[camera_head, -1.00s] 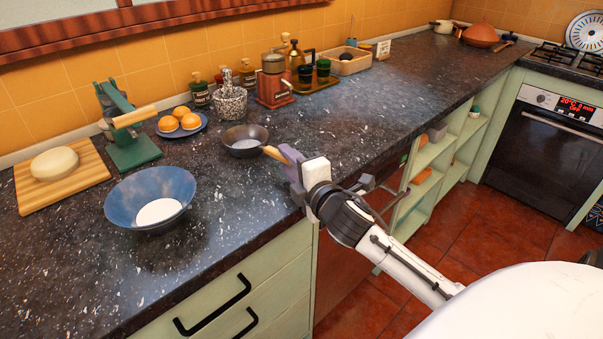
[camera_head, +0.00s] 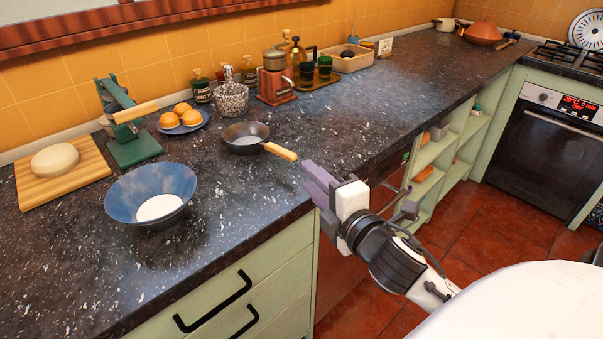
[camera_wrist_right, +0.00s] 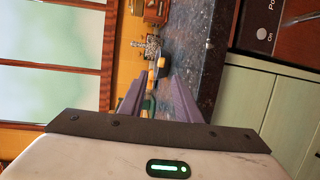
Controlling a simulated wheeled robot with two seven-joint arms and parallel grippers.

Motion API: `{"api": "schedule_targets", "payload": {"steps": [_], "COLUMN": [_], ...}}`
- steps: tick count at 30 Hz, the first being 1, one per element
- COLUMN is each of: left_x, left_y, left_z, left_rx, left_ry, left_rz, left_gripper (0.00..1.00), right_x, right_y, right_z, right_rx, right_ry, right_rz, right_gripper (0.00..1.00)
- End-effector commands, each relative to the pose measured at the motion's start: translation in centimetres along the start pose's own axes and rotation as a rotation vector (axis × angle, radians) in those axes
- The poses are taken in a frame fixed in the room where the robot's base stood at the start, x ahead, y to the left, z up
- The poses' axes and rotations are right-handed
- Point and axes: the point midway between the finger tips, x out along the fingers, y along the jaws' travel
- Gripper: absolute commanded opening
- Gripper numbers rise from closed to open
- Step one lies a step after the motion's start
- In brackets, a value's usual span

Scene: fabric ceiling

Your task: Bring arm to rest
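My right arm comes in from the lower right in the head view, over the counter's front edge. A small dark frying pan (camera_head: 243,146) with a wooden handle (camera_head: 280,152) rests on the counter, to the left of the fingertips. My left gripper is not in view.
The dark speckled counter (camera_head: 240,200) holds a blue bowl (camera_head: 120,192), a cutting board (camera_head: 88,180), a green press (camera_head: 135,150), a plate of orange fruit (camera_head: 203,119) and a grinder (camera_head: 275,90). Shelves and drawers lie below the front edge; an oven (camera_head: 545,145) stands right.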

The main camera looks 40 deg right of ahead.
Motion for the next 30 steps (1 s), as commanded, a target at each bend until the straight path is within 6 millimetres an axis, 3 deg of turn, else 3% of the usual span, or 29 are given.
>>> {"api": "schedule_targets", "payload": {"steps": [8,11,13,18,21,30], "left_x": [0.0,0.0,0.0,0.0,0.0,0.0], "left_y": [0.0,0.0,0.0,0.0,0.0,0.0], "left_z": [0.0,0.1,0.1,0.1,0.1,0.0], "left_rx": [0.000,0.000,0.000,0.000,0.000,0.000], "left_ry": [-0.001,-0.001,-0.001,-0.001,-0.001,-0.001], "left_rz": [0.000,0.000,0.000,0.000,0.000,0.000], "left_gripper": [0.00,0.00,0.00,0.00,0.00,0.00], "right_x": [0.0,-0.6,-1.7,-6.7,-9.6,-17.5], "right_y": [-0.2,-2.2,-5.0,-13.4,-16.5,-21.6], "right_z": [0.0,0.0,-0.2,-2.0,-3.4,-7.3], "right_rx": [0.011,0.106,0.243,0.636,0.788,1.069], "right_ry": [-0.002,-0.027,-0.068,-0.225,-0.309,-0.525], "right_rz": [-0.008,-0.079,-0.180,-0.502,-0.644,-0.957], "right_gripper": [0.30,0.30,0.30,0.30,0.30,0.30]}}
